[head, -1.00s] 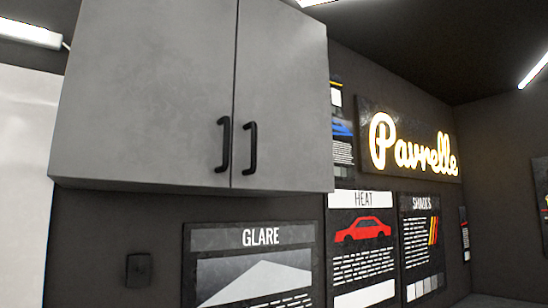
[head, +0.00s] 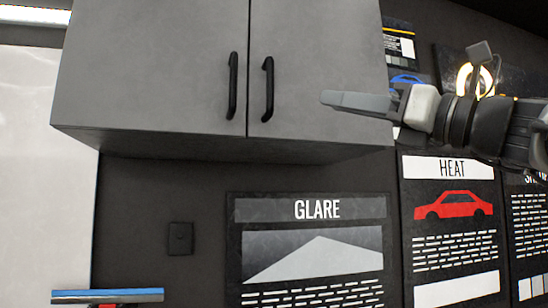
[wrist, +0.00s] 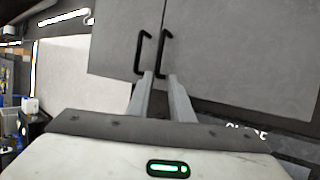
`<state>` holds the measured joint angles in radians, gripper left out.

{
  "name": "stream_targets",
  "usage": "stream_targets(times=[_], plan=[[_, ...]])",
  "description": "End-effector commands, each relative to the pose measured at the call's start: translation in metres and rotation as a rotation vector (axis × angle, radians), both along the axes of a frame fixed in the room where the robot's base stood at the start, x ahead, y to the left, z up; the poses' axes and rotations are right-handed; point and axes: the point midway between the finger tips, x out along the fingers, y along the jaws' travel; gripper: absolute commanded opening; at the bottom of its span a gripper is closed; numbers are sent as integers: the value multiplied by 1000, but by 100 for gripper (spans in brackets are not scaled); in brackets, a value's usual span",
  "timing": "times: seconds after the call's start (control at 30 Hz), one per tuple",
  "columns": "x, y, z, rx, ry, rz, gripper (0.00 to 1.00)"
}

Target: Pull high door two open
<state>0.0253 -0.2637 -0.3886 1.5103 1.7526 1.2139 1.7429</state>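A grey wall cabinet has two closed doors, a left door (head: 150,65) and a right door (head: 310,50), with no number visible on either. The left door has a black bar handle (head: 233,85) and the right door has another black bar handle (head: 268,90), side by side at the middle seam. My gripper (head: 325,100) reaches in from the right, in front of the right door and right of its handle in the head view. In the wrist view, my gripper's (wrist: 160,76) two fingers are apart and empty, pointing toward the handles, with the right handle (wrist: 163,53) just beyond the tips.
Below the cabinet are a GLARE poster (head: 312,250), a HEAT poster (head: 455,215) and a small dark wall plate (head: 180,238). A blue-edged tool (head: 107,296) shows at the bottom left. The space in front of the doors is clear except for my arm.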

Motion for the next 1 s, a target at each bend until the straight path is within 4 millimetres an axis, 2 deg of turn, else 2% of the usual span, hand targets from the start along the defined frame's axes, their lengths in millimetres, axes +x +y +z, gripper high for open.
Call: stream_targets(times=[0.17,0.8,1.0], plan=[[6,7,16,41,2,21,20],[84,100,67,39,2,20,20],[98,116,74,39,2,20,20]])
